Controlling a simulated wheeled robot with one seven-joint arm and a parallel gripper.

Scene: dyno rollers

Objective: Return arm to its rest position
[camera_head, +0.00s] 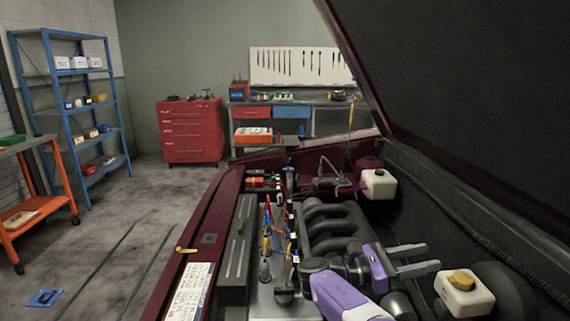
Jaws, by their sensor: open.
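My gripper (431,257) is at the lower right, above the engine bay of a dark red car. Its two grey fingers point right and are apart, with nothing visible between them. My purple and grey arm (345,297) reaches in from the bottom edge, over the dark engine pipes (330,222). The fingers are just above and left of a white reservoir with a yellow cap (464,294) in the picture; I cannot tell the distance in depth. The arm hides part of the engine.
The raised hood (470,90) hangs over the right side. A tool tray with screwdrivers (268,240) lies left of the engine. Another white reservoir (379,186) is farther back. A red cabinet (192,132), a blue shelf (75,120) and an orange cart (45,190) stand beyond. Floor at left is mostly clear.

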